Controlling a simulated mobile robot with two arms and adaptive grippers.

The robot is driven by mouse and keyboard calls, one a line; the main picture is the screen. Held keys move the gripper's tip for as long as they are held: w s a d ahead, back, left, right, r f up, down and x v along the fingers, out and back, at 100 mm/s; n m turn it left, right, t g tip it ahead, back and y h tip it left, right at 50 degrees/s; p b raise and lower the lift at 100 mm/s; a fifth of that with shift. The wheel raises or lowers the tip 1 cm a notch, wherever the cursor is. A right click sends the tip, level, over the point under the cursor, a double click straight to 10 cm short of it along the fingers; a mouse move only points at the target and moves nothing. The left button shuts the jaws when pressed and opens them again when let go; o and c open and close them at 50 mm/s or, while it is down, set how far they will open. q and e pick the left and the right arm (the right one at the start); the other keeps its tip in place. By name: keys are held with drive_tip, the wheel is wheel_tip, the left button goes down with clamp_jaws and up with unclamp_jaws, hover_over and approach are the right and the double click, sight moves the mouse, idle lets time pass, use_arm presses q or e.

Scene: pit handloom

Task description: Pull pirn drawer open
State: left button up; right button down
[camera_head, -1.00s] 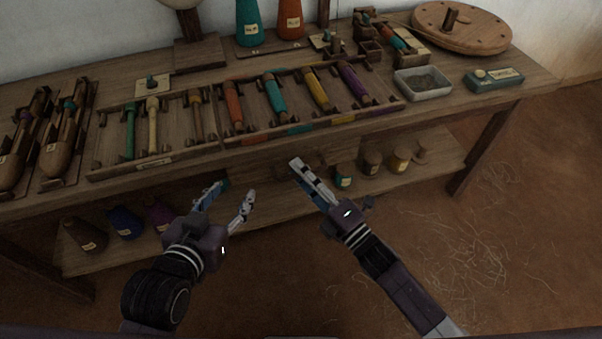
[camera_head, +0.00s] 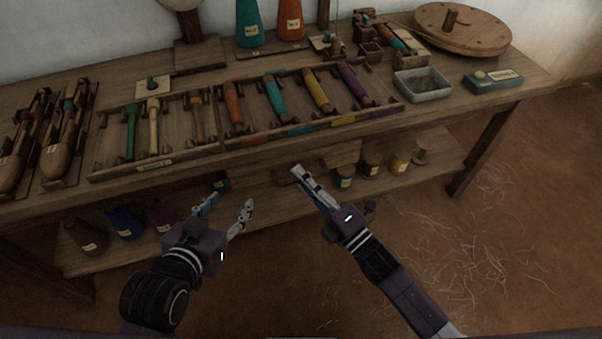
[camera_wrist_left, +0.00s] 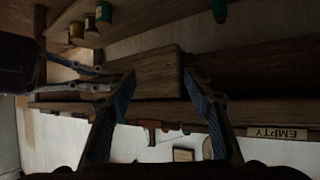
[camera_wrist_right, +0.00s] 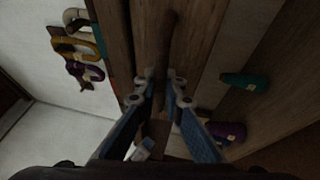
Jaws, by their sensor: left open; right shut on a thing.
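The pirn drawer (camera_head: 341,155) is a plain wooden box under the bench top, near the middle of the bench. It sticks out below the bench's front edge, and its wooden end also shows in the left wrist view (camera_wrist_left: 155,66). My right gripper (camera_head: 297,171) is at the drawer's front and shut on the drawer's handle, which the fingers mostly hide. In the right wrist view the fingertips (camera_wrist_right: 160,98) are close together against dark wood. My left gripper (camera_head: 226,205) is open and empty, in front of the lower shelf, left of the drawer.
The bench top holds a rack of coloured pirns (camera_head: 274,97), shuttles (camera_head: 62,140), a grey tray (camera_head: 422,84) and a round wooden disc (camera_head: 462,27). Jars (camera_head: 128,223) stand on the lower shelf. The floor (camera_head: 490,230) at right is open, with loose threads.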

use_arm(q)
drive_tip(key=s+a+f+g+y+p, duration=0.1)
drive_tip(key=s+a+f+g+p, duration=0.1)
drive_tip(key=s+f+g, duration=0.2)
drive_tip(key=s+a+f+g+y+p, duration=0.1)
drive_tip(key=s+a+f+g+p, duration=0.2)
drive_tip(key=s, duration=0.8)
drive_tip(key=shift+f+g+p, duration=0.3)
drive_tip(key=shift+f+g, duration=0.6)
drive_tip(key=shift+f, duration=0.2)
use_arm(e)
drive_tip(key=s+d, duration=0.3)
drive_tip(key=s, duration=0.7)
drive_tip(key=s+d, duration=0.4)
drive_tip(key=s, duration=0.7)
drive_tip(key=c, duration=2)
unclamp_jaws()
drive_tip(key=shift+a, duration=0.1)
